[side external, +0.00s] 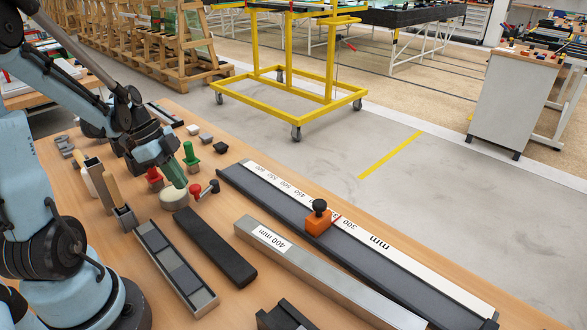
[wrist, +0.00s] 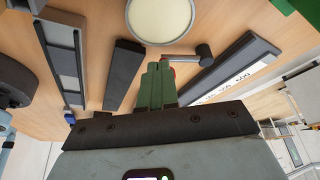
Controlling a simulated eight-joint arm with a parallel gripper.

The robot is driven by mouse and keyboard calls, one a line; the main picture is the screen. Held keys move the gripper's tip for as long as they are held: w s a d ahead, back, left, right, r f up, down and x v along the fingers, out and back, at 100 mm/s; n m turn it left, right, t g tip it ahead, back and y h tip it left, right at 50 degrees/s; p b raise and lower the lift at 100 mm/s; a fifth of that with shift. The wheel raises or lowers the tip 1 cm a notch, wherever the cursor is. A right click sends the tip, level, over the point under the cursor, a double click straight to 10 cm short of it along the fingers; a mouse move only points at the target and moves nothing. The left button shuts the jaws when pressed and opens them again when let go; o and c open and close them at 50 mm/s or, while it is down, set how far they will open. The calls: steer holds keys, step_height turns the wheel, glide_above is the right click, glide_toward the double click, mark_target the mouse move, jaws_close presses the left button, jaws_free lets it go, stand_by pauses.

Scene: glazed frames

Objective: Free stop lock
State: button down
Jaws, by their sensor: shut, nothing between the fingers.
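An orange stop (side external: 318,222) with a black knob (side external: 319,206) on top sits on a long dark rail (side external: 267,205) with a white millimetre scale (side external: 290,190). My gripper (side external: 178,184) has green fingers and is shut and empty, well to the left of the stop. It is low over the bench beside a round cream puck (side external: 172,200), which also shows in the wrist view (wrist: 160,20). I cannot tell if the fingers touch it. The stop is not visible in the wrist view.
A green upright piece (side external: 189,154) stands behind. A black bar (side external: 215,247), a tray of grey blocks (side external: 166,258) and a metal bar labelled 400 mm (side external: 320,275) lie in front of the rail.

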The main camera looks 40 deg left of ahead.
steer(key=shift+d+n, duration=0.7)
steer(key=shift+n, duration=0.2)
steer(key=shift+w+d+n+t+y, duration=0.15)
steer(key=shift+d+n+t+y, duration=0.4)
steer(key=shift+d+n, duration=0.55)
steer(key=d+n, duration=0.1)
steer(key=w+d+n+y, duration=0.1)
steer(key=n, duration=0.1)
steer(key=shift+w+n+t, duration=0.1)
steer(key=shift+n+t, duration=0.15)
steer(key=shift+n, duration=0.05)
steer(key=w+d+n+y, duration=0.1)
steer(key=n, duration=0.1)
steer(key=w+d+n+y, duration=0.1)
steer(key=n, duration=0.1)
steer(key=shift+w+d, duration=0.1)
steer(key=shift+w, duration=0.05)
steer(key=shift+w+d, duration=0.4)
steer(key=shift+w, duration=0.45)
